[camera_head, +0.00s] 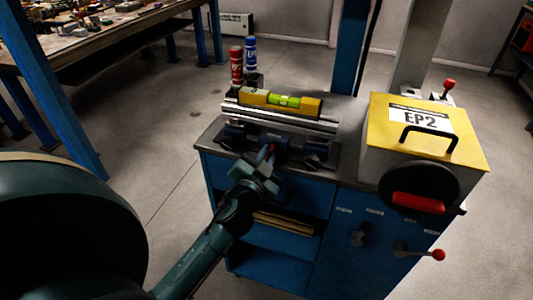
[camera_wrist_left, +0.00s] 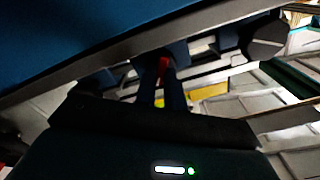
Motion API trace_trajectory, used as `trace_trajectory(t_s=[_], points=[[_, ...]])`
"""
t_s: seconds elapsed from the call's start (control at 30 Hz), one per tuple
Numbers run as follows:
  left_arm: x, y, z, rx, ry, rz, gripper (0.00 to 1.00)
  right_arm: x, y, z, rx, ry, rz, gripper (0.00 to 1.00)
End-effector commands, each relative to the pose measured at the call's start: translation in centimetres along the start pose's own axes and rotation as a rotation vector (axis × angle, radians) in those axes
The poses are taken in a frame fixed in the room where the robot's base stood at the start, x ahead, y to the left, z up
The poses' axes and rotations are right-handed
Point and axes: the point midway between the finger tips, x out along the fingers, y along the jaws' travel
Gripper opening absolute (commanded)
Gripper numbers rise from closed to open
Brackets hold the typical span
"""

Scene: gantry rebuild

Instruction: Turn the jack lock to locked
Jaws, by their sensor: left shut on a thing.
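My left gripper (camera_head: 268,165) reaches up from the lower left to the front of a dark fixture (camera_head: 318,153) on the cabinet top. It is shut on a small red lever (camera_head: 271,149), which I take to be the jack lock. The red lever also shows between the two fingers (camera_wrist_left: 162,88) in the left wrist view (camera_wrist_left: 163,66). Most of the lever is hidden by the fingers, and I cannot read whether it stands at locked. My right gripper is not in view.
A yellow level (camera_head: 280,101) lies on metal rails above the fixture. Red (camera_head: 237,66) and blue (camera_head: 251,52) bottles stand behind. A yellow-topped EP2 box (camera_head: 385,140) stands right. The blue cabinet front has a dark knob (camera_head: 360,236) and a red-balled lever (camera_head: 437,255).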

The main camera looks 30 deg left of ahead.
Motion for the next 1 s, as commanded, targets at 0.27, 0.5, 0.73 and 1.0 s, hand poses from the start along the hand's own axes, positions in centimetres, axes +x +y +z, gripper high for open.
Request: trace_trajectory(t_s=[0.27, 0.5, 0.73, 1.0], points=[[-0.01, 0.08, -0.02, 0.264, -0.001, 0.001, 0.00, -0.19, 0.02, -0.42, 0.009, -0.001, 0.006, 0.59], [-0.01, 0.17, 0.02, 0.493, -0.001, 0.001, 0.00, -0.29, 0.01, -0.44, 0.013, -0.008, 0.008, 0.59], [-0.02, 0.25, 0.05, 0.699, 0.000, 0.001, 0.00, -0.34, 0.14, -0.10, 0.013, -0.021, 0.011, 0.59], [-0.02, 0.34, 0.14, 0.881, 0.000, 0.002, 0.00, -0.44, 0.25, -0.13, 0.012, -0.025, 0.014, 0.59]])
